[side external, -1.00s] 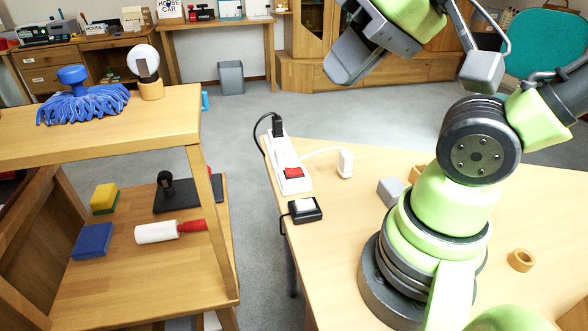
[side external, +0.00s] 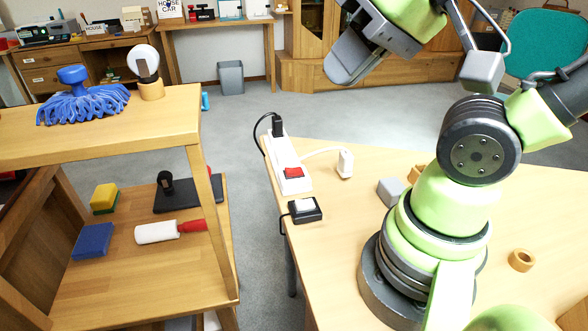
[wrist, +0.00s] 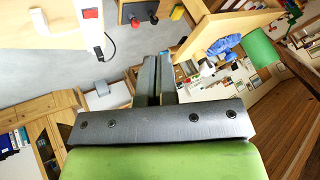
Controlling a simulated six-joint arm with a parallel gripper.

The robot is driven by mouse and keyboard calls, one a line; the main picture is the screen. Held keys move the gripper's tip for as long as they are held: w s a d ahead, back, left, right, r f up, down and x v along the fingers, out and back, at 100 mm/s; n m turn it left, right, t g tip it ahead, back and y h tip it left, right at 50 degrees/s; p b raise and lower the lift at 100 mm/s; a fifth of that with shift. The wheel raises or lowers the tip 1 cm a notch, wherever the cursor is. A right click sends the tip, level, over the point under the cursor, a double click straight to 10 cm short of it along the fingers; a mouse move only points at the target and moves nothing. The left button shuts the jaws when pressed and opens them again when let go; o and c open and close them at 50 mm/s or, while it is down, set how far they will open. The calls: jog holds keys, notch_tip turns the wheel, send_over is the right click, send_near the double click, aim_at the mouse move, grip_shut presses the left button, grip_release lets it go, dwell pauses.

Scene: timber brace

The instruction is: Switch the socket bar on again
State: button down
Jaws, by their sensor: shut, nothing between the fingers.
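The white socket bar (side external: 287,165) lies along the left edge of the table, with a red switch (side external: 293,173) at its near end and a black plug (side external: 278,127) at its far end. Whether the switch is lit or which way it is tipped, I cannot tell. The bar also shows in the wrist view (wrist: 93,32) at the upper left, with its red switch (wrist: 90,13). My gripper (side external: 338,78) is up in the air above and beyond the bar, clear of it. In the wrist view its fingers (wrist: 158,62) are together and empty.
A white plug (side external: 345,163) on a white cord lies right of the bar. A black box with a white button (side external: 305,210) sits in front of it. A grey block (side external: 391,191) and a wooden ring (side external: 521,260) are on the table. A wooden shelf (side external: 180,130) stands left, across a gap.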

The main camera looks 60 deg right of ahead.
jog(key=n+t+y, duration=0.2)
jog(key=n+t, duration=0.1)
jog(key=n, duration=3.2)
send_over(293, 169)
notch_tip(293, 169, down, 16)
jog(key=shift+s+d+f, duration=0.2)
jog(key=shift+s+d, duration=0.2)
jog(key=shift+d, duration=0.05)
jog(key=shift+w+a+f, duration=0.15)
jog(key=shift+f, duration=1.3)
jog(key=shift+w+a+f, duration=0.15)
jog(key=shift+f, duration=1.3)
jog(key=shift+w+a+f, duration=0.15)
jog(key=shift+f, duration=1.3)
